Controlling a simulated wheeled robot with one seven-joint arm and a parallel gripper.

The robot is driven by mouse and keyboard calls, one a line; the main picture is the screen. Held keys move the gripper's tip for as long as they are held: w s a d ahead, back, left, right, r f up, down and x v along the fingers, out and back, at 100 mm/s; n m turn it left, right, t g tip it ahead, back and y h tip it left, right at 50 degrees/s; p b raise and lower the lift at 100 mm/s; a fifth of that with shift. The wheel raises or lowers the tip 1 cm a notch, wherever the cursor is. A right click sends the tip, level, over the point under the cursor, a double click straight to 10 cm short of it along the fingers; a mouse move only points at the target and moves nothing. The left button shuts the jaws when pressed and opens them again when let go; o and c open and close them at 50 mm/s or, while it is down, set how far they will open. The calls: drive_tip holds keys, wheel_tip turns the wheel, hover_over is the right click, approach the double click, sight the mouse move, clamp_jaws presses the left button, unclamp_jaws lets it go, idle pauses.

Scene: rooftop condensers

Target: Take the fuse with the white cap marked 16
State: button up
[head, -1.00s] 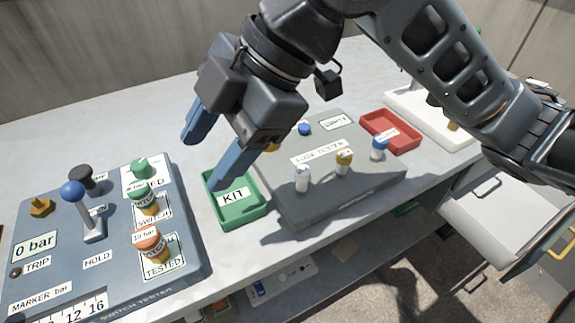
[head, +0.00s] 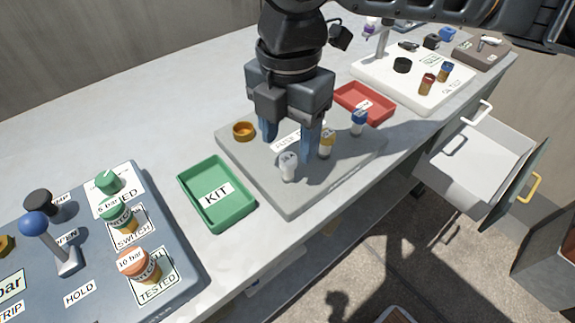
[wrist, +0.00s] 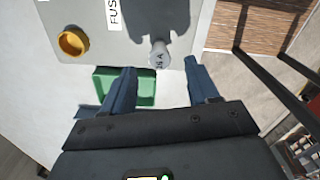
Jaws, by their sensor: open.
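The fuse with the white cap (head: 288,162) stands upright at the front left of the grey fuse tester (head: 292,205). In the wrist view the white cap (wrist: 159,55) carries a dark mark ending in A; its number is too small to read surely. My gripper (head: 290,146) points down over the tester, open and empty, its fingers just behind the white-capped fuse in the head view. In the wrist view the cap lies just beyond the gap between my fingertips (wrist: 160,68). A yellow-capped fuse (head: 327,140) and a blue-capped fuse (head: 359,121) stand to its right.
A green KIT tray (head: 216,194), empty, lies left of the tester. A red tray (head: 364,103) lies behind it. An orange ring (head: 243,131) sits on the tester's back left. The switch tester (head: 100,270) fills the left front. An open drawer (head: 470,158) juts out at right.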

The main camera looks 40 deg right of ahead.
sight(288, 161)
drive_tip(key=shift+f, duration=1.3)
drive_tip(key=shift+c, duration=0.3)
clamp_jaws()
